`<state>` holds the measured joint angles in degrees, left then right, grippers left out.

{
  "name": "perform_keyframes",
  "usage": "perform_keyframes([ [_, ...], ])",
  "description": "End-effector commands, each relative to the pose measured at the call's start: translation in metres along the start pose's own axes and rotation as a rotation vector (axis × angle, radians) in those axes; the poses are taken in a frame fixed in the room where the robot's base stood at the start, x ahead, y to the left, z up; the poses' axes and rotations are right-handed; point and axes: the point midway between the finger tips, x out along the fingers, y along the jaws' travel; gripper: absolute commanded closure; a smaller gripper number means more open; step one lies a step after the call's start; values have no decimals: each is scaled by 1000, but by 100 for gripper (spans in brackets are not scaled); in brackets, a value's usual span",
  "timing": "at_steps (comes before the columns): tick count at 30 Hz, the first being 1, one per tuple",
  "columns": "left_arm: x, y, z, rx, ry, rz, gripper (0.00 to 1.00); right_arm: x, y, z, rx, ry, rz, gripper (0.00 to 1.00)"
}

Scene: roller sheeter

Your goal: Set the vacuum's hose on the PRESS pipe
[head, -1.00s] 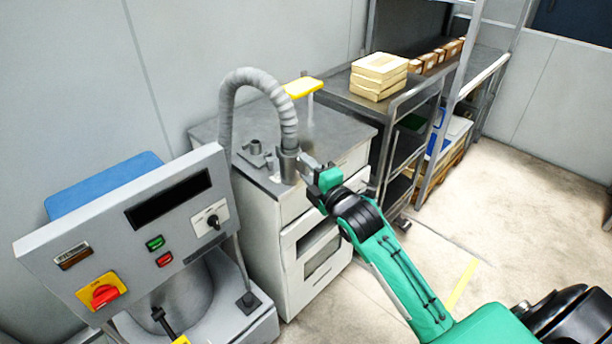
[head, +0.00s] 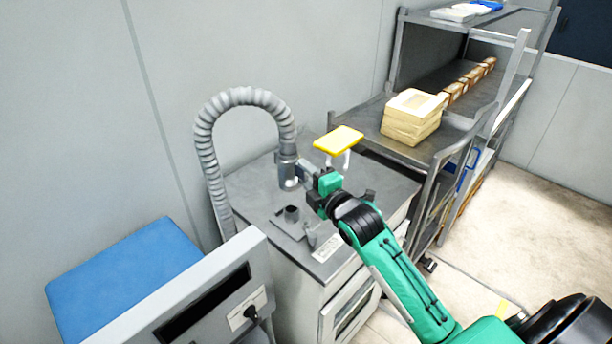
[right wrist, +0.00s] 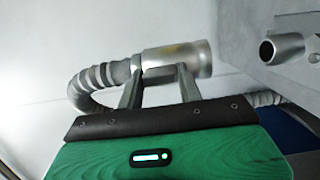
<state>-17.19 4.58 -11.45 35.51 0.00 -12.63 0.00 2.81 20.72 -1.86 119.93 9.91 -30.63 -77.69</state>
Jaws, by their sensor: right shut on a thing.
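The vacuum's grey ribbed hose (head: 243,97) arches up from behind the cabinet and ends in a metal cuff (head: 288,172). My right gripper (head: 306,176) is shut on this cuff from the right and holds it in the air above the cabinet top. The right wrist view shows both fingers (right wrist: 158,82) against the cuff (right wrist: 182,57), whose mouth is free. A short open pipe (head: 291,214) stands on a plate on the cabinet top, below the cuff and apart from it; a pipe also shows in the wrist view (right wrist: 268,50). The pipe labels are too small to read. My left gripper is out of view.
A yellow flat piece (head: 338,140) on a pale support stands close behind my right gripper. A grey control panel (head: 190,305) and a blue panel (head: 125,275) are at the lower left. A shelf with stacked cream blocks (head: 412,118) stands right of the cabinet.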

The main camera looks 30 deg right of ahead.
Motion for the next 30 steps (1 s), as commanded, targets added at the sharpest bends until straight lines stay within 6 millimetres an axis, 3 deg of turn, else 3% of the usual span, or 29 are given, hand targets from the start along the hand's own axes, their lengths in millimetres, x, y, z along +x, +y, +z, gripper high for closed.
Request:
perform_keyframes([
  [8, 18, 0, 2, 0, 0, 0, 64, 0, -18, 0, 1, 0, 4, 100],
  [20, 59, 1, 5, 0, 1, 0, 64, 0, -63, 0, 1, -1, 4, 100],
  [30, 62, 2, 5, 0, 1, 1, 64, 0, -75, 0, -1, 0, 4, 100],
])
